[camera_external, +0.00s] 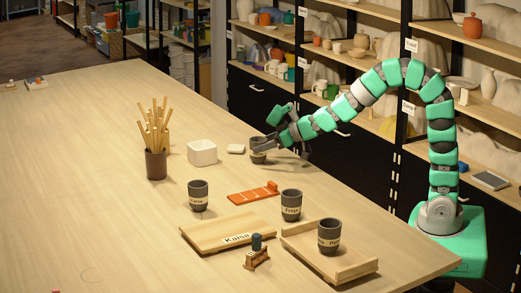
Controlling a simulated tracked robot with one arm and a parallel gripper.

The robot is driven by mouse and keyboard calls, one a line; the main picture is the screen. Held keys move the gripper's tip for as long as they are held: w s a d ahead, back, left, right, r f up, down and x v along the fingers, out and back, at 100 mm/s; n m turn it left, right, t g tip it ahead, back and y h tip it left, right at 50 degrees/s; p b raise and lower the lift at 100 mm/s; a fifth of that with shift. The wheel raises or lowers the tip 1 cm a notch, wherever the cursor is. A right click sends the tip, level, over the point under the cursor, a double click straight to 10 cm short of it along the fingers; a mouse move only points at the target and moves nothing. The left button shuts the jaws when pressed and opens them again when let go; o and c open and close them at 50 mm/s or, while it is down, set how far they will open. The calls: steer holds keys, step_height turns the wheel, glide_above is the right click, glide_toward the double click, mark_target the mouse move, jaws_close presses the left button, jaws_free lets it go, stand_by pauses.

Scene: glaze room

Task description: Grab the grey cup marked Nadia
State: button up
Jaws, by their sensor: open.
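Several dark grey cups stand upright on the table. One cup (258,157) is at the far edge, and my gripper (266,144) is right at it, jaws open. I cannot tell whether the jaws are around it or beside it, or whether they touch. No name is readable on this cup. A cup (291,204) to the right has a label too small to read surely. A cup (329,235) stands on the right wooden tray, its label only partly legible.
A wooden board (215,231) labelled Kaisa and a wooden tray (345,268) lie in front. An orange strip (253,194), a small stamp-like item (257,256), a white square container (202,152) and a pot of sticks (156,164) also stand there. The left table is mostly clear.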

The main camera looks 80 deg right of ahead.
steer(key=shift+b+x, duration=0.45)
steer(key=shift+x, duration=1.9)
steer(key=shift+d, duration=0.1)
steer(key=c, duration=1.1)
